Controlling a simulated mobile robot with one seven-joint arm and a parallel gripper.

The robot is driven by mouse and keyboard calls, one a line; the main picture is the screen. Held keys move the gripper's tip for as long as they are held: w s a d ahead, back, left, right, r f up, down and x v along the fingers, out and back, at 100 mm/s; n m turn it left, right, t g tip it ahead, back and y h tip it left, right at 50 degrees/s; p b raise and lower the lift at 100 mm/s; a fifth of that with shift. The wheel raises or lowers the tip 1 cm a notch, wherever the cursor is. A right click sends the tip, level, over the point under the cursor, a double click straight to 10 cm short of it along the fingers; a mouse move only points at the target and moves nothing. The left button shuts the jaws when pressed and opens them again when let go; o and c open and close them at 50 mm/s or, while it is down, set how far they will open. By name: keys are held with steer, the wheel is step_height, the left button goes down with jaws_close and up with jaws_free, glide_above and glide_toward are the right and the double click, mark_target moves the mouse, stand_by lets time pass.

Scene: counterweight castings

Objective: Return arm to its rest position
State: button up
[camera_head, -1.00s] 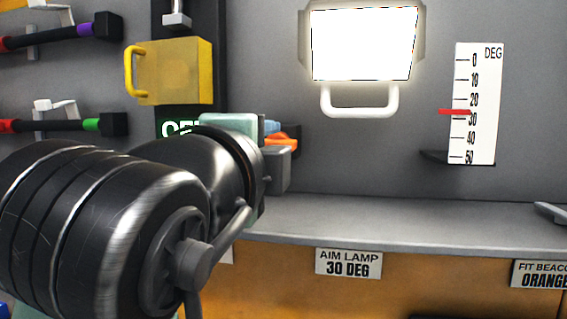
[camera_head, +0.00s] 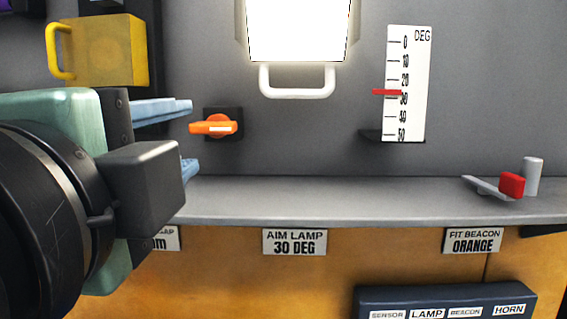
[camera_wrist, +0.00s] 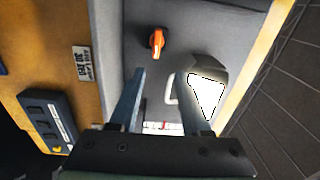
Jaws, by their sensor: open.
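My gripper (camera_head: 190,138) is at the left of the head view, its blue fingers apart with nothing between them. In the wrist view the two fingers of my gripper (camera_wrist: 168,92) reach forward, open and empty. Beyond them are an orange rotary knob (camera_wrist: 157,42) and a lit lamp (camera_wrist: 206,98). In the head view the orange knob (camera_head: 214,126) is on the grey wall just right of the fingers. The lit lamp (camera_head: 298,30) with its white handle (camera_head: 297,93) is at the top middle. My dark arm fills the lower left.
A degree scale (camera_head: 407,110) has its red pointer near 30. A yellow box (camera_head: 100,50) is at upper left. A grey shelf (camera_head: 350,205) runs below, with a red piece (camera_head: 512,185) at right. A dark labelled panel (camera_head: 445,297) is at lower right.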

steer(key=s+d+r+n+t, duration=0.1)
steer(key=d+n+t, duration=0.3)
steer(key=n, duration=0.4)
steer(key=s+d+r+n+t, duration=0.1)
steer(key=d+r+n+t, duration=0.2)
steer(key=n, duration=0.6)
steer(key=shift+s+d+n+t+b, duration=0.35)
steer(key=shift+d+t, duration=0.55)
steer(key=shift+d, duration=0.35)
